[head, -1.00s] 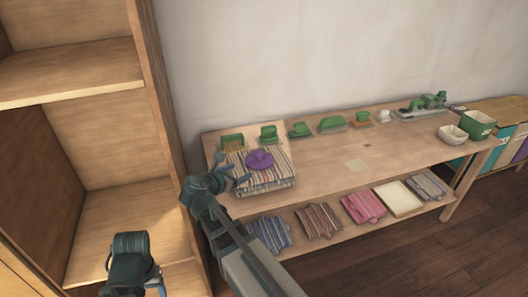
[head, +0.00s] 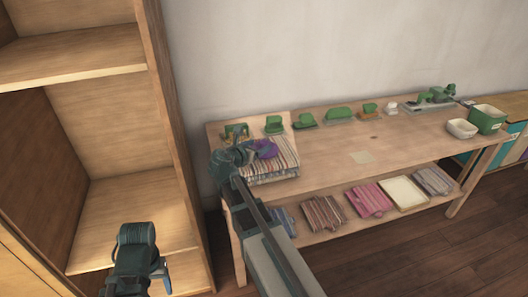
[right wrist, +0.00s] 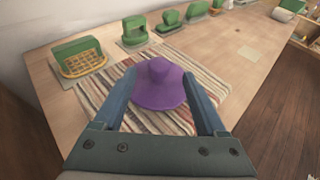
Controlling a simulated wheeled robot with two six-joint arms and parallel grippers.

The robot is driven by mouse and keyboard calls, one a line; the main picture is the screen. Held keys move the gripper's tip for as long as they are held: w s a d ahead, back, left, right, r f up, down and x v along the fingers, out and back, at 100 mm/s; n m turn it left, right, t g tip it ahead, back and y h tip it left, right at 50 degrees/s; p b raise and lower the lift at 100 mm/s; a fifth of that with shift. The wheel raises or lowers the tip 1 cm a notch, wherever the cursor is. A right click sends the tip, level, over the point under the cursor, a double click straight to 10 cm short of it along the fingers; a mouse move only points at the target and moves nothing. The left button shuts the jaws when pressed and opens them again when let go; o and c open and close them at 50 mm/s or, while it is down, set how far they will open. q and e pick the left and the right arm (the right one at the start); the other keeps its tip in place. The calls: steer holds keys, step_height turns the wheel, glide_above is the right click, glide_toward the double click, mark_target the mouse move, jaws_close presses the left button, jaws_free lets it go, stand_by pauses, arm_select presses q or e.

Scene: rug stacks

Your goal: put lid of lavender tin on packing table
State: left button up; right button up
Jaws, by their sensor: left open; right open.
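A purple lid-like piece with a round knob and wide brim (right wrist: 158,88) lies on a striped folded rug stack (right wrist: 205,85) on the wooden table (head: 335,150). In the head view the purple piece (head: 266,149) is partly hidden by my right gripper (head: 256,150). In the right wrist view my right gripper (right wrist: 158,78) is open, with one finger on each side of the purple piece. Whether the fingers touch it I cannot tell. My left gripper (head: 163,278) is open and empty, low in front of the shelf unit. I see no separate tin body.
Several green-topped tools stand along the table's back, including a green block with a yellow grid (right wrist: 85,58). A white bowl (head: 462,129) and green bin (head: 487,119) stand at the right end. Folded rugs and a pale tray (head: 403,192) fill the lower shelf. The table's middle is mostly clear.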

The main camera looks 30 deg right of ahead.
mark_target(262, 143)
steer(key=b+x, duration=0.1)
steer(key=x, duration=0.4)
steer(key=shift+w+d+b, duration=0.1)
steer(key=shift+w+b, duration=0.05)
steer(key=shift+b, duration=0.15)
steer(key=shift+r, duration=0.1)
steer(key=shift+c, duration=0.3)
jaws_close()
